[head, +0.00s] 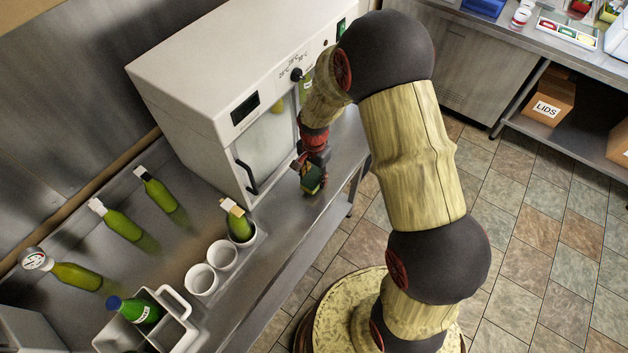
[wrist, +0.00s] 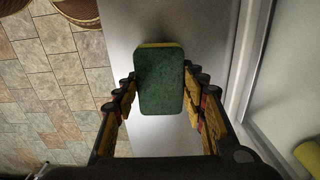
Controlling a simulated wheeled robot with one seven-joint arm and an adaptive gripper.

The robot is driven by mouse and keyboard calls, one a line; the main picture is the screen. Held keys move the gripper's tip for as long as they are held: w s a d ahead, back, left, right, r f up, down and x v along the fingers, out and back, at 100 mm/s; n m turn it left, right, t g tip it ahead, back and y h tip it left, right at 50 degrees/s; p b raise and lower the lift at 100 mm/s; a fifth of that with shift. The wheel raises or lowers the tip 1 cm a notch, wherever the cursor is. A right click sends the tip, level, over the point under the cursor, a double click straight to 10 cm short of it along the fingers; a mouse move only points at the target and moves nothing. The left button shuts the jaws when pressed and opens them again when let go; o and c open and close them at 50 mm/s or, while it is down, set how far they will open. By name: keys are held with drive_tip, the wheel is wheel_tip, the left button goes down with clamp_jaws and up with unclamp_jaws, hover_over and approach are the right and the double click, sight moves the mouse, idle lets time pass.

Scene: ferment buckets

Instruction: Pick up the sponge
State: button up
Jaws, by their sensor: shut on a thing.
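The sponge (wrist: 160,82), with a dark green face and a yellow edge, is between the two fingers of my gripper (wrist: 160,88) in the wrist view. The fingers press on its left and right sides. In the head view my gripper (head: 311,172) holds the sponge (head: 312,180) by the front of the white cabinet, over the metal counter near its front edge. I cannot tell whether the sponge still touches the counter.
The white cabinet (head: 190,75) with a glass door and black handle stands close behind my gripper. Green bottles (head: 122,225), white cups (head: 201,280) and a white caddy (head: 176,333) are at the left. Tiled floor lies beyond the counter edge (head: 262,307).

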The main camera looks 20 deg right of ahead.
drive_tip(key=s+r, duration=0.1)
drive_tip(key=r, duration=0.1)
drive_tip(key=s+a+r, duration=0.2)
drive_tip(key=r, duration=0.1)
drive_tip(key=shift+s+a+r, duration=0.1)
drive_tip(key=shift+s+r, duration=0.2)
drive_tip(key=shift+s, duration=0.1)
drive_tip(key=s+a+r+p, duration=0.1)
drive_tip(key=s+a+r, duration=0.3)
drive_tip(key=s, duration=0.4)
drive_tip(key=shift+s+a+r, duration=0.2)
drive_tip(key=shift+s+r, duration=0.05)
drive_tip(key=shift+s, duration=0.05)
drive_tip(key=shift+o, duration=0.6)
drive_tip(key=shift+c, duration=1.2)
drive_tip(key=shift+c, duration=1)
drive_tip(key=shift+f, duration=0.1)
